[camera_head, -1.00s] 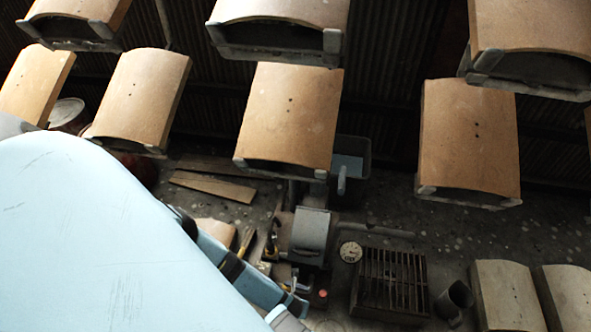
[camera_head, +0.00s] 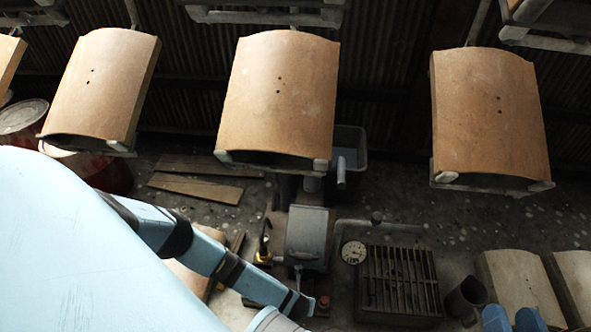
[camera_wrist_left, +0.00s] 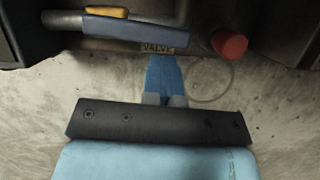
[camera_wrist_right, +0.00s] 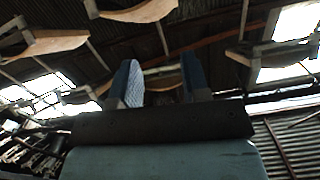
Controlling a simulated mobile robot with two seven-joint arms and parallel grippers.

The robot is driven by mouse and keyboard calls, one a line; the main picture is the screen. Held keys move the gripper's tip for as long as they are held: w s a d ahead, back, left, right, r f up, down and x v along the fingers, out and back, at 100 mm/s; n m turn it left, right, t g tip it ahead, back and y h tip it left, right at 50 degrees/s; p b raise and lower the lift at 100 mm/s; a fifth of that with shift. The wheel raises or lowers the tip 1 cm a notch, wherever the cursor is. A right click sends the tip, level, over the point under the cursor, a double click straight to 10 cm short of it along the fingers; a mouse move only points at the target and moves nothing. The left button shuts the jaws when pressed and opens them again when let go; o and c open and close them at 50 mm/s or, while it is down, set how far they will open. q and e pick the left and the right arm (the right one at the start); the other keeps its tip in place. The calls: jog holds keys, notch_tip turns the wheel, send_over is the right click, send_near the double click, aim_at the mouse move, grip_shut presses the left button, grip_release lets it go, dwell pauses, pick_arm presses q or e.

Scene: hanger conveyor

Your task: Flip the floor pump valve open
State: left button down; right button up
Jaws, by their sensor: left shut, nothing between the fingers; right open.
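The floor pump (camera_head: 307,238) is a grey housing at the lower middle of the head view. In the left wrist view, a lever with a blue-grey grip (camera_wrist_left: 137,28) lies sideways just above a small VALVE label (camera_wrist_left: 157,49). My left gripper (camera_wrist_left: 163,60) is shut and empty, its blue tips just below the label, close to the lever. I cannot tell if they touch. In the head view my left arm hides its fingers. My right gripper (camera_head: 512,319) is open and empty at the lower right; its two fingers also show in the right wrist view (camera_wrist_right: 158,80).
A red knob (camera_wrist_left: 230,44) sits right of the label. A round gauge (camera_head: 353,252) and a floor grate (camera_head: 400,285) lie right of the pump. Brown curved panels (camera_head: 280,95) hang overhead. A grey bin (camera_head: 348,150) and red drums (camera_head: 22,125) stand behind.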

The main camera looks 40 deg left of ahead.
pick_arm(q)
jog(key=shift+w, duration=0.15)
pick_arm(e)
jog(key=shift+w+a, duration=0.15)
pick_arm(q)
jog(key=shift+w+a+r+n+p, duration=0.2)
jog(key=shift+w+n+p, duration=0.2)
jog(key=shift+w+n, duration=0.15)
jog(key=shift+w+a+f, duration=0.1)
jog(key=shift+w+f, duration=0.05)
pick_arm(e)
jog(key=shift+s+a+f+m, duration=0.2)
jog(key=shift+s+m, duration=0.05)
jog(key=shift+m, duration=0.05)
